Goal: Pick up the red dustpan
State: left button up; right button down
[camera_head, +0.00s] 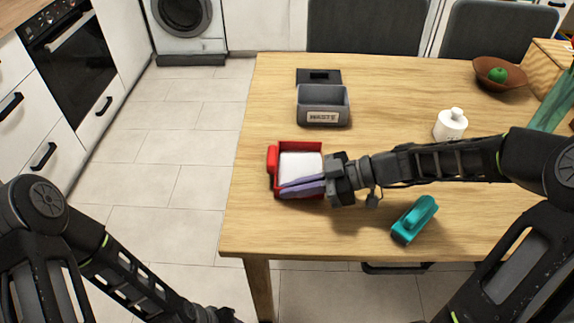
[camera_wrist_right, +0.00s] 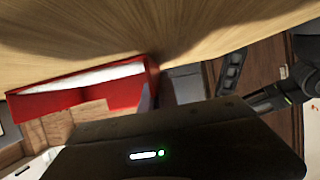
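The red dustpan (camera_head: 272,162) lies on the wooden table near its left edge, with a white area inside its red walls. Its red rim also shows in the right wrist view (camera_wrist_right: 75,99), at the left. My right gripper (camera_head: 300,187) reaches in from the right, and its two lavender fingers lie across the near side of the dustpan. The fingers look close together, but I cannot tell whether they grip a wall or have a gap. My left arm is at the lower left, away from the table, and its fingers are out of frame.
A teal handled tool (camera_head: 413,220) lies near the front edge. A grey bin labelled WASTE (camera_head: 323,117) stands behind the dustpan, with a dark flat item (camera_head: 303,77) beyond. A white bottle (camera_head: 450,125) and a brown bowl (camera_head: 485,75) are at the right. The table's front-left corner is bare.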

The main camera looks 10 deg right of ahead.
jog(key=shift+r, duration=0.1)
dwell(0.4)
